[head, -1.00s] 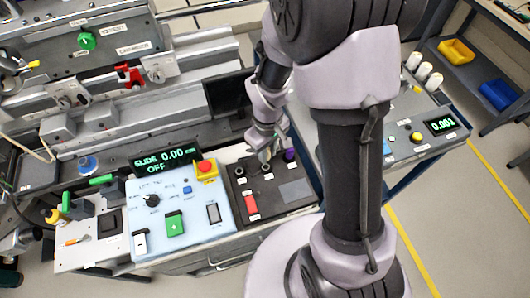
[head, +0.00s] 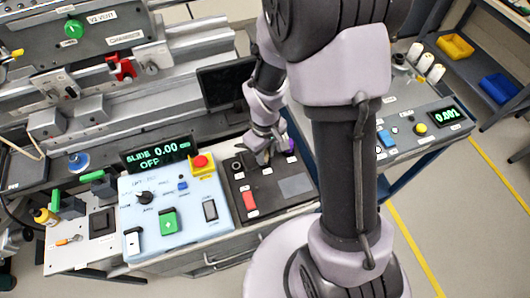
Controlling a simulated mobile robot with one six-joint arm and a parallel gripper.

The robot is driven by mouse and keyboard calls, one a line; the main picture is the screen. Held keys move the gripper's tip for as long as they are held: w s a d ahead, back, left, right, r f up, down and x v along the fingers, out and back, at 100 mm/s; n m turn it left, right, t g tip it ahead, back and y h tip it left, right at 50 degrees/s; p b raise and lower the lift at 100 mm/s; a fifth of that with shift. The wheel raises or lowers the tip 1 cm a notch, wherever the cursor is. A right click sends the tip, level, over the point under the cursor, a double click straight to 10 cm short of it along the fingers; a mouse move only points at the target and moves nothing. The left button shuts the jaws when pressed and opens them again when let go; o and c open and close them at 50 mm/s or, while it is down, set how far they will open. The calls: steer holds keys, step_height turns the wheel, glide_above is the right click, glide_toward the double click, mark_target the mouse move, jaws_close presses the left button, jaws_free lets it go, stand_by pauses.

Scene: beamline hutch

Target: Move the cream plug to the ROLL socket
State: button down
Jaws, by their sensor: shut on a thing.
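My gripper (head: 264,153) is low over the back part of the dark socket panel (head: 270,207), with its fingers pointing down. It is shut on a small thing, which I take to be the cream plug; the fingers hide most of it. Whether it is seated in a socket or just above one I cannot tell. A dark round socket (head: 237,166) shows left of the gripper. A purple plug (head: 290,146) stands close to its right. The socket labels are too small to read, so I cannot tell which is ROLL.
A red switch (head: 249,201) and a grey plate (head: 295,186) are on the same panel. The light blue control box (head: 190,235), with a red stop button (head: 200,161), stands to the left. A dark monitor (head: 226,85) stands behind. My arm blocks the view to the right.

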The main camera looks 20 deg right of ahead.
steer(key=shift+f+b, duration=0.45)
steer(key=shift+f, duration=0.1)
stand_by(0.4)
steer(key=c, duration=1.1)
jaws_free()
steer(key=shift+c, duration=0.2)
